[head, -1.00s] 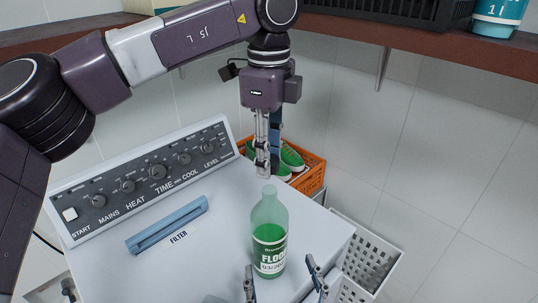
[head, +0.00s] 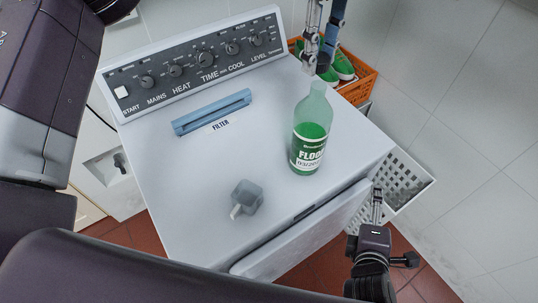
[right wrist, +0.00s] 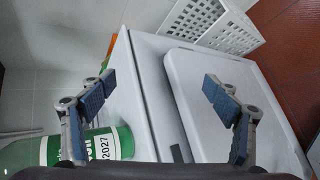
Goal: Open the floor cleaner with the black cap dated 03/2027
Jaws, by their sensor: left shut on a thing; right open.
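The floor cleaner bottle (head: 309,140) stands upright on the white machine top. It is green and see-through, with a label reading FLOOR and a date of 03/20 in the head view. The right wrist view shows 2027 on the bottle's label (right wrist: 92,147). No cap shows on its neck. My left gripper (head: 321,62) is behind and above the bottle, apart from it, shut on a small dark thing that looks like the black cap, mostly hidden by the fingers. My right gripper (head: 377,192) is open and empty, right of the machine's front; its fingers also show in the right wrist view (right wrist: 160,110).
A grey knob-like object (head: 247,195) lies on the white machine (head: 185,205) left of the bottle. The control panel (head: 200,65) and blue filter handle (head: 212,112) are behind. An orange crate (head: 359,88) with green shoes and a white basket (head: 407,185) are at the right.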

